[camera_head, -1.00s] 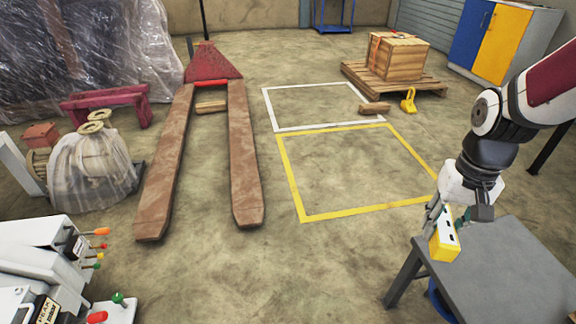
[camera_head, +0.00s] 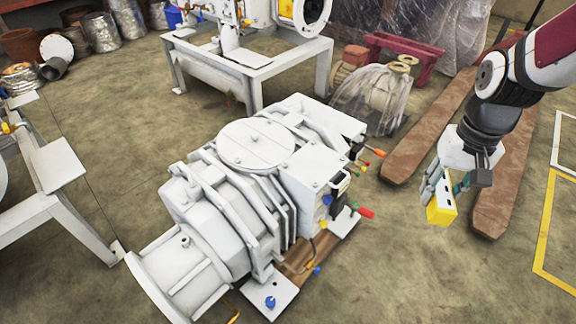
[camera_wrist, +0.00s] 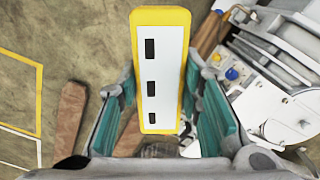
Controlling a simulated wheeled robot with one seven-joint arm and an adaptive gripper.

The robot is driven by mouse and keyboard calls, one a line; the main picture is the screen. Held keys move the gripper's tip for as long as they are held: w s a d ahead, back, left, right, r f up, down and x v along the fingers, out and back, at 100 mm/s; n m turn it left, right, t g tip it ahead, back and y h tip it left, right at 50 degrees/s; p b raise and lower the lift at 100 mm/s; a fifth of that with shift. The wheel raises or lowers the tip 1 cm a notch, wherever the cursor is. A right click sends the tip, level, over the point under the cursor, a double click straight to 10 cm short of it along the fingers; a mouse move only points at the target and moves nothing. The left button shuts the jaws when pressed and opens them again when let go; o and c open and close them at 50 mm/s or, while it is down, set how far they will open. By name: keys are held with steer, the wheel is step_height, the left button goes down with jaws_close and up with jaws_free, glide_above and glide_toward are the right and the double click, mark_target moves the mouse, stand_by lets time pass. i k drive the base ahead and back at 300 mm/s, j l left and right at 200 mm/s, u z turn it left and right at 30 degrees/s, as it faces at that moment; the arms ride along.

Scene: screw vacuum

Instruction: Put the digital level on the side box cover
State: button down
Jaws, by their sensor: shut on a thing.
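The digital level (camera_head: 441,209) is a yellow block with a white face and dark windows. My gripper (camera_head: 450,188) is shut on it and holds it in the air at the right of the head view. In the wrist view the level (camera_wrist: 160,75) stands between the two green-padded fingers. The white screw vacuum machine (camera_head: 235,200) stands on the floor at the centre of the head view. A box on its right side has a flat white cover (camera_head: 312,165), which looks bare. My gripper is to the right of this box and apart from it.
Coloured knobs and levers (camera_head: 362,212) stick out from the machine's right side. Pallet-jack forks (camera_head: 425,135) lie behind my gripper. A wrapped bundle (camera_head: 375,98) and another white machine frame (camera_head: 250,60) stand at the back. Floor at lower right is mostly clear.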

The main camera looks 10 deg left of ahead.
mark_target(315, 163)
steer(key=i+u, duration=0.15)
steer(key=u, duration=0.3)
steer(key=i+l+u, duration=0.1)
steer(key=u, duration=0.4)
steer(key=l+u, duration=0.25)
steer(key=u, duration=0.2)
steer(key=i, duration=0.05)
